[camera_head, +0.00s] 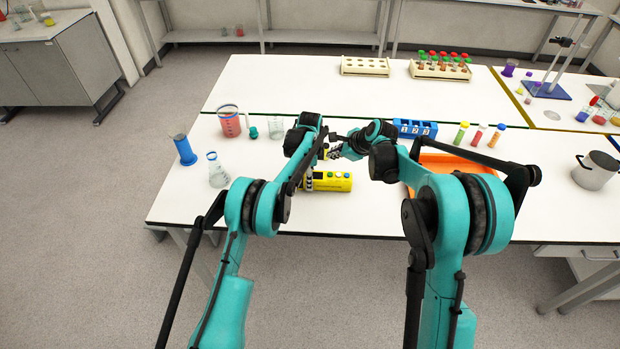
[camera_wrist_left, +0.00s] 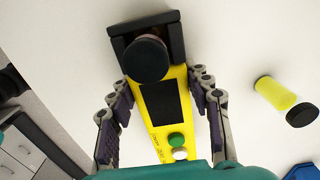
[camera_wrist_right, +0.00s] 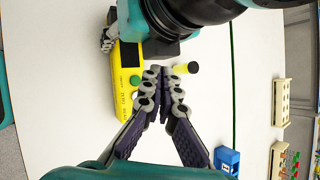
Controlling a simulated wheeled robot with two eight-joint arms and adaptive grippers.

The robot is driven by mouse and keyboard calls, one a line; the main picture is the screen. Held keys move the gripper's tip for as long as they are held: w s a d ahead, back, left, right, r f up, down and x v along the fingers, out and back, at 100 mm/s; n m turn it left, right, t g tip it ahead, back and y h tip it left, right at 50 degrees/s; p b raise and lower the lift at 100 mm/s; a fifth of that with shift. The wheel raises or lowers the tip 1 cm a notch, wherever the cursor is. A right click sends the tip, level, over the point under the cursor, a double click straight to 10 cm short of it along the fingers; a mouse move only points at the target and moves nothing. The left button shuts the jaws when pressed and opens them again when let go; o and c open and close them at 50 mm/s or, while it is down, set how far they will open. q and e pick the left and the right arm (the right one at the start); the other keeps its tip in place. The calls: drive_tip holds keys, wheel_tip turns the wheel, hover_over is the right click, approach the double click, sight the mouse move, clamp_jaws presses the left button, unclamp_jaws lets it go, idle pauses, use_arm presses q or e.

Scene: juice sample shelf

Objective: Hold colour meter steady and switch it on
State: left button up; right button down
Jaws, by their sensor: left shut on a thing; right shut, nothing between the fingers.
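The colour meter (camera_head: 330,183) is a yellow box lying near the front edge of the white table. In the left wrist view, the meter (camera_wrist_left: 168,125) shows a dark screen, a green button, a white button and a black holder with a round black cap at its far end. My left gripper (camera_wrist_left: 162,82) is shut on the meter, one finger along each side. My right gripper (camera_wrist_right: 164,75) is shut and empty. In the right wrist view, its fingertips appear beside the meter (camera_wrist_right: 123,88), to the right of the green button; contact cannot be told.
A blue numbered rack (camera_head: 415,128) and an orange tray (camera_head: 460,162) are to the right. A red-filled beaker (camera_head: 229,122), a flask (camera_head: 217,172) and a blue cylinder (camera_head: 185,150) stand left.

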drive_tip(key=n, duration=0.1)
approach(325, 173)
drive_tip(key=shift+t+y, duration=0.3)
drive_tip(key=shift+t, duration=0.1)
drive_tip(key=shift+x, duration=2.45)
drive_tip(key=shift+s+f, duration=0.15)
drive_tip(key=shift+f, duration=0.4)
drive_tip(key=shift+r, duration=0.45)
